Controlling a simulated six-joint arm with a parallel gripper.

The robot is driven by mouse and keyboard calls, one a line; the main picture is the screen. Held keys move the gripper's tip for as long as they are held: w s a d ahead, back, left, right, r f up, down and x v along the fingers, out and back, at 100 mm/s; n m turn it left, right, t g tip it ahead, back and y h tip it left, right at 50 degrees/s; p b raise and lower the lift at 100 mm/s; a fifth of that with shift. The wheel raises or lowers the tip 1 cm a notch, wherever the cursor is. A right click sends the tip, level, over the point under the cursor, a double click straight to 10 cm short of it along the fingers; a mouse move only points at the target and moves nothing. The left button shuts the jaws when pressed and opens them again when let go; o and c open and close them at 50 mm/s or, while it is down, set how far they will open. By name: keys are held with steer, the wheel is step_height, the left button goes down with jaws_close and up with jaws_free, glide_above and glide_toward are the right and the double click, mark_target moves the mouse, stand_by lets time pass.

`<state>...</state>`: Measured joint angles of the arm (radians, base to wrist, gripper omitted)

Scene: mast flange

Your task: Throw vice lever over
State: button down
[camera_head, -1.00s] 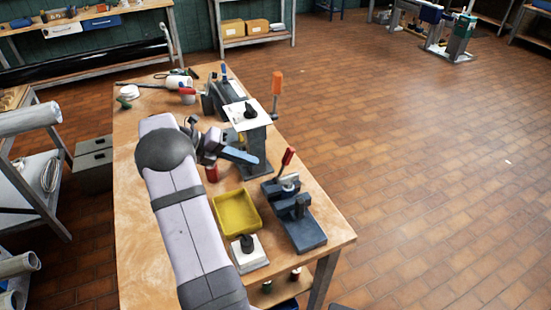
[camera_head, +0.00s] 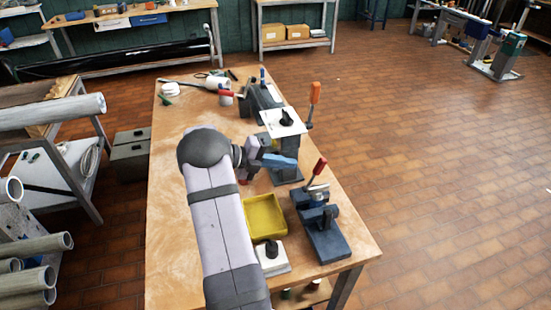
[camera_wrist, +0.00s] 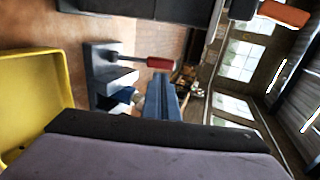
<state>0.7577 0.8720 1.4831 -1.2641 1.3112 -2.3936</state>
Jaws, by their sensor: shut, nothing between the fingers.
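Two levers stand on the bench, and I cannot tell for sure which is the vice's. An orange-handled lever (camera_head: 315,92) stands nearly upright at the right of a dark stand with a white plate (camera_head: 283,122). A red-handled lever (camera_head: 320,166) tilts up to the right from a blue-grey fixture (camera_head: 322,228) nearer the front. My gripper (camera_head: 284,161), with blue fingers, is shut and empty. It is in front of the dark stand and left of the red handle, apart from it. In the wrist view the fingers (camera_wrist: 163,98) point toward a red handle (camera_wrist: 160,63); an orange handle (camera_wrist: 285,13) is top right.
A yellow tray (camera_head: 250,218) lies below my gripper, left of the blue-grey fixture. A white block with a black knob (camera_head: 271,250) stands at the front. A grey device (camera_head: 262,97) and a mug (camera_head: 226,97) are at the back. The bench's left side is clear.

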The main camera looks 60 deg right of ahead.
mark_target(318, 165)
steer(key=p+x, duration=0.2)
steer(key=x, duration=0.5)
steer(key=shift+s+d+f+p, duration=0.1)
steer(key=shift+s+d+p, duration=0.2)
steer(key=shift+p, duration=0.1)
steer(key=shift+s+d+f, duration=0.25)
steer(key=shift+s+d, duration=0.95)
steer(key=shift+s, duration=0.05)
steer(key=shift+b+x, duration=0.9)
steer(key=shift+x, duration=1.2)
steer(key=shift+f, duration=0.1)
steer(key=shift+w+a, duration=0.1)
